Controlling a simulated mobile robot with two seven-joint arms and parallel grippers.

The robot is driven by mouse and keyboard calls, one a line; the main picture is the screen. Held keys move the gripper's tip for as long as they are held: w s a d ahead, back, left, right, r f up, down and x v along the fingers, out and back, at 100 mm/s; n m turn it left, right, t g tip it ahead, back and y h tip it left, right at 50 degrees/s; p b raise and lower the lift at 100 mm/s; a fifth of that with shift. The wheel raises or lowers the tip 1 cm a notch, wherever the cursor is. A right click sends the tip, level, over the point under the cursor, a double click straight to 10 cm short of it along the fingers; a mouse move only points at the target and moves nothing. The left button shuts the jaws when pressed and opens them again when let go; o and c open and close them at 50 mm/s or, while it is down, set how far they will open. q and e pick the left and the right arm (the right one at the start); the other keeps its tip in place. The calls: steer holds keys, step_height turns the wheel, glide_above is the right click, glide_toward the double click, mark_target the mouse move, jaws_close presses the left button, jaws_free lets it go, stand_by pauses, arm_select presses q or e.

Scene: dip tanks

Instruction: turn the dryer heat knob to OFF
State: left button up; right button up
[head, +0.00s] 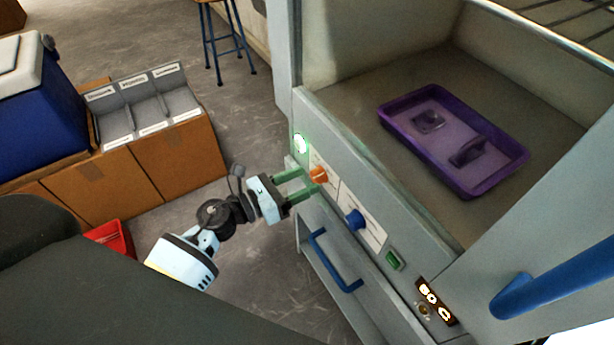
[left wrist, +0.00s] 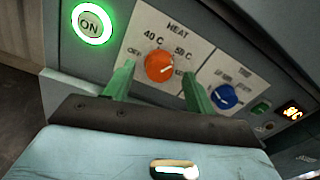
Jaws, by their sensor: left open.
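The orange heat knob (head: 319,175) is on the dryer's front panel. In the left wrist view the knob (left wrist: 159,67) sits below the word HEAT, with OFF at its left and 40 C and what looks like 50 C above. Its pale pointer mark points to the right, away from OFF. My left gripper (head: 302,184) is open in front of the panel. In the left wrist view its green fingers (left wrist: 157,84) stand on either side of the knob, with gaps; contact is not visible. The right gripper is out of view.
A blue knob (head: 354,219), green switch (head: 394,260) and lit display (head: 436,301) continue along the panel. A lit ON lamp (head: 300,144) is nearby. A blue drawer handle (head: 333,262) is below. A purple tray (head: 401,103) lies inside the dryer.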

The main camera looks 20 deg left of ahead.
arm_select(q)
steer(key=shift+x, duration=1)
steer(key=c, duration=1)
steer(key=shift+o, duration=0.2)
